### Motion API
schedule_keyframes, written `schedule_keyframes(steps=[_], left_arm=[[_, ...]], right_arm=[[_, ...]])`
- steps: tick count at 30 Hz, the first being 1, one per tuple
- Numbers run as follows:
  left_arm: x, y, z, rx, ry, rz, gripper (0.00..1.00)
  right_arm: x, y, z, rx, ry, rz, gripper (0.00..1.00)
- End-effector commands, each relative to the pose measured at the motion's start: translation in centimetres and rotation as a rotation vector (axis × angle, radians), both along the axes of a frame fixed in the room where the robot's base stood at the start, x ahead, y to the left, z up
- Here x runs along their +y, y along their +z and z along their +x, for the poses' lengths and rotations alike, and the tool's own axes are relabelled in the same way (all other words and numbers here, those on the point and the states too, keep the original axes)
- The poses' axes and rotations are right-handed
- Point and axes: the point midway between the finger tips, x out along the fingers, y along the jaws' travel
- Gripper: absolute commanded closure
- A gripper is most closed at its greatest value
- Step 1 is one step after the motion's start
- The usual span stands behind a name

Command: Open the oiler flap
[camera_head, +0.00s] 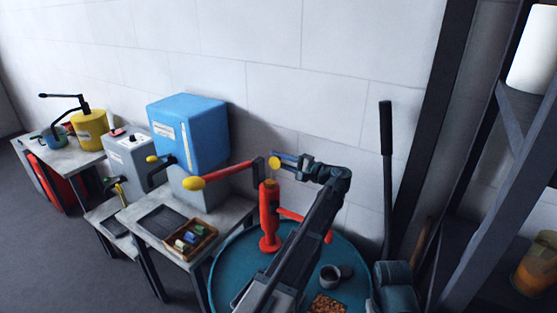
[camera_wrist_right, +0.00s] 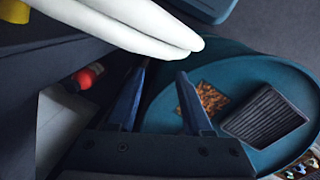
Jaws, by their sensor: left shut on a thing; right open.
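A red post (camera_head: 269,215) stands on the round teal table. A dark arm and a red lever (camera_head: 230,172) with a yellow end reach left from its top. My left gripper (camera_head: 276,158) is at the upper right of this post, its blue fingers pointing left. It is shut on a small yellow knob (camera_head: 274,163), partly covered by the fingers. I cannot make out for sure which part is the oiler flap. My right gripper (camera_wrist_right: 155,88) shows in the right wrist view, with its blue fingers apart and nothing between them.
A blue box (camera_head: 190,130) and a grey box (camera_head: 130,155) stand left along the wall. A wooden tray (camera_head: 204,240) with small blocks lies on the grey table. A tall black lever (camera_head: 386,150) rises at right.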

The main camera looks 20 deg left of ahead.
Motion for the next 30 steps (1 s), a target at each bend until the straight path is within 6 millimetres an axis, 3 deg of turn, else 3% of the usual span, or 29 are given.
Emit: schedule_keyframes(steps=[6,14,15,19,30], left_arm=[[0.03,0.24,-0.35,-0.103,0.0,-0.016,1.0],[0.02,0.19,-0.35,-0.106,0.001,-0.018,1.0],[0.02,0.2,-0.36,-0.106,0.001,-0.018,0.71],[0.03,0.21,-0.34,-0.105,0.0,-0.017,0.47],[-0.43,0.24,-0.36,-0.105,-0.001,-0.016,0.47]], right_arm=[[0.0,0.28,0.0,0.0,0.0,0.0,0.5],[0.01,0.25,0.0,0.0,0.0,0.0,0.5],[0.01,0.25,0.0,0.0,0.0,0.0,0.5],[0.01,0.25,0.0,0.0,0.0,0.0,0.5],[0.0,0.26,-0.01,0.0,0.0,0.0,0.5]])
